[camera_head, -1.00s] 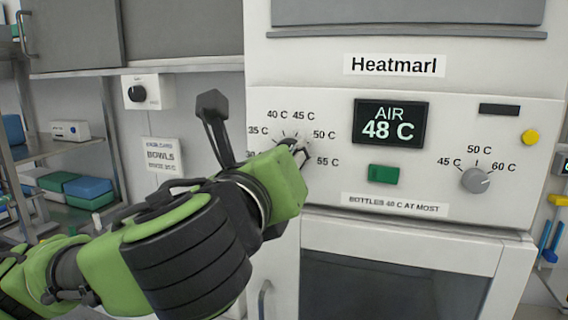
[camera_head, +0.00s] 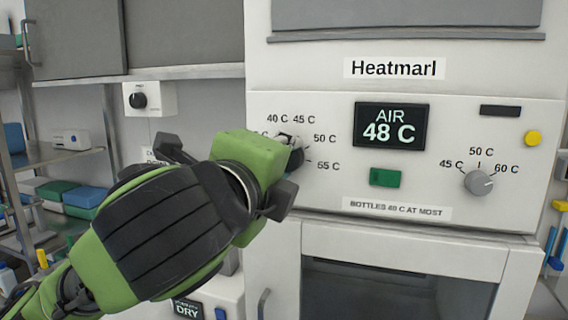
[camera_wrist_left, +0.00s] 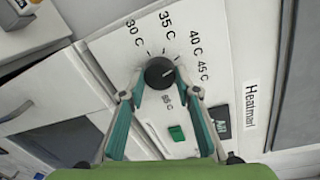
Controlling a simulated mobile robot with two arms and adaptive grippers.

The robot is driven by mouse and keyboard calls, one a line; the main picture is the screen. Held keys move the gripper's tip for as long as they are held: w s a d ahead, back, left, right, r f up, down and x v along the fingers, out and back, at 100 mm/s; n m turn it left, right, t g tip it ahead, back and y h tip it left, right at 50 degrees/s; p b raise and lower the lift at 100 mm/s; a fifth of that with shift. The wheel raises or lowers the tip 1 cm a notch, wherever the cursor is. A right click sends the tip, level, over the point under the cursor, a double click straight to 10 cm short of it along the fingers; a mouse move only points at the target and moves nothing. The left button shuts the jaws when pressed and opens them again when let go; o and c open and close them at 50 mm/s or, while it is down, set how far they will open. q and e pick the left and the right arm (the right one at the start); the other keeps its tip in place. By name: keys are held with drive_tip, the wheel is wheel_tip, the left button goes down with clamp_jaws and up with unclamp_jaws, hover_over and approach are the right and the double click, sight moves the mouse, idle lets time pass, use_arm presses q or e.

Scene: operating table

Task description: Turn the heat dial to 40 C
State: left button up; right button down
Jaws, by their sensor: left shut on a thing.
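The heat dial is a round black knob (camera_wrist_left: 160,73) on the white Heatmarl panel (camera_head: 470,130), ringed by printed temperatures. In the left wrist view a small pale mark on it points roughly toward the 40 C and 45 C labels; I cannot tell exactly where. My left gripper (camera_wrist_left: 160,94) is shut on the dial, one finger on each side. In the head view my left gripper (camera_head: 290,155) hides most of the dial and some labels. The display (camera_head: 391,125) reads AIR 48 C. My right gripper is not in view.
A second, grey dial (camera_head: 478,182) marked 45 to 60 C sits at the panel's right. A green button (camera_head: 385,177) and a yellow knob (camera_head: 532,138) are also there. A label (camera_head: 397,208) reads "BOTTLES 48 C AT MOST". A small black-knobbed box (camera_head: 149,99) hangs left.

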use_arm(q)
drive_tip(key=shift+n, duration=0.4)
drive_tip(key=o, duration=1.1)
drive_tip(key=shift+a, duration=0.1)
drive_tip(key=shift+s, duration=0.15)
drive_tip(key=f+v, duration=0.1)
drive_tip(key=v, duration=1)
drive_tip(key=shift+s+a+r, duration=0.15)
drive_tip(key=shift+s+r, duration=0.2)
drive_tip(key=shift+r, duration=0.2)
